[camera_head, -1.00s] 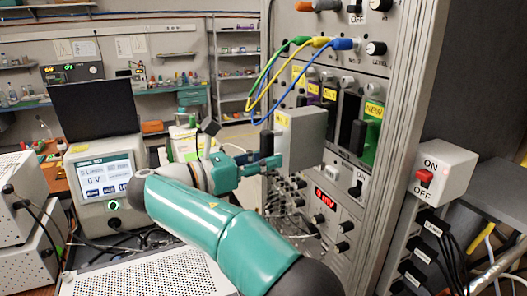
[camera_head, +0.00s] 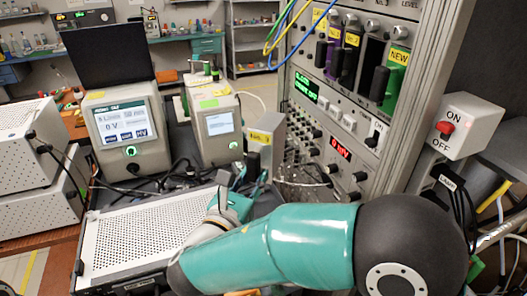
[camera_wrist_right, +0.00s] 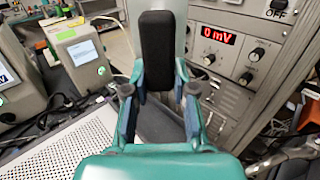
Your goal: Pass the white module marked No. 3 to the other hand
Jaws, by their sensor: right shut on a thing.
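The white module (camera_head: 279,139) hangs in front of the rack, left of its lower panel. Its yellow label (camera_head: 260,137) is too small to read surely. My right gripper (camera_head: 250,172) is shut on the module's black handle. In the right wrist view, the two fingers of the right gripper (camera_wrist_right: 158,95) stand on either side of the black handle (camera_wrist_right: 157,50), and the pale module (camera_wrist_right: 181,22) shows behind it. My left gripper is in neither view.
The instrument rack (camera_head: 350,110) stands close on the right, with a dark open slot (camera_head: 374,58) beside the green NEW module (camera_head: 396,80). A perforated metal case (camera_head: 135,240) lies below left. Two screen instruments (camera_head: 125,130) stand behind it.

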